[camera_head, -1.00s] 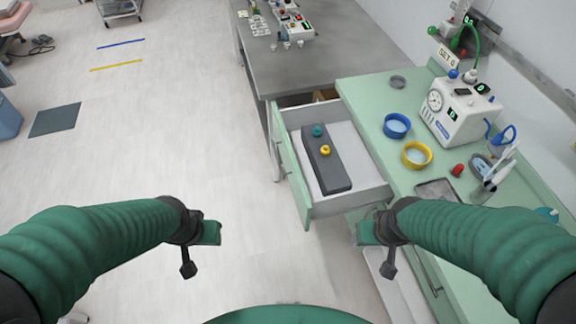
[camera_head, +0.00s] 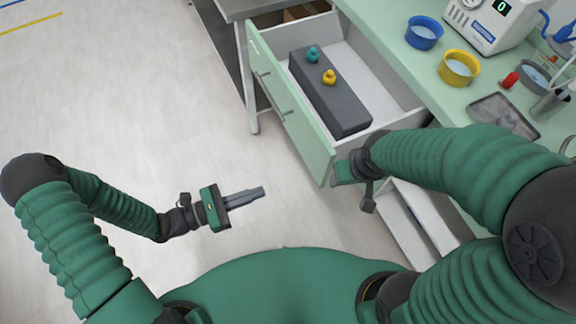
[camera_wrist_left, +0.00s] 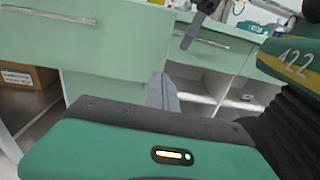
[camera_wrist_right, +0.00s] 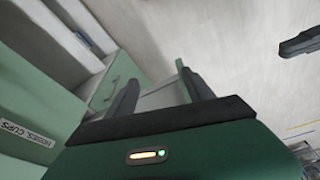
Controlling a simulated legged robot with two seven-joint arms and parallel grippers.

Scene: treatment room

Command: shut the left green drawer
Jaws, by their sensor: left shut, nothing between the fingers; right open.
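The left green drawer (camera_head: 290,100) stands pulled out from the green counter, with a metal bar handle on its front. A long dark grey box (camera_head: 328,92) with a teal knob and a yellow knob lies inside it. My left gripper (camera_head: 246,196) is shut and empty, over the floor in front of the drawer front and apart from it. The drawer front fills the upper left of the left wrist view (camera_wrist_left: 110,50). My right gripper is near the drawer's front right corner; the head view hides its fingers, but the right wrist view shows them open and empty (camera_wrist_right: 160,90).
On the green counter (camera_head: 400,75) are a blue bowl (camera_head: 424,32), a yellow bowl (camera_head: 459,67), a red cap (camera_head: 510,80) and a metal tray (camera_head: 503,115). A grey table stands behind the drawer. Open white shelves (camera_head: 415,222) are below the counter. The floor at left is clear.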

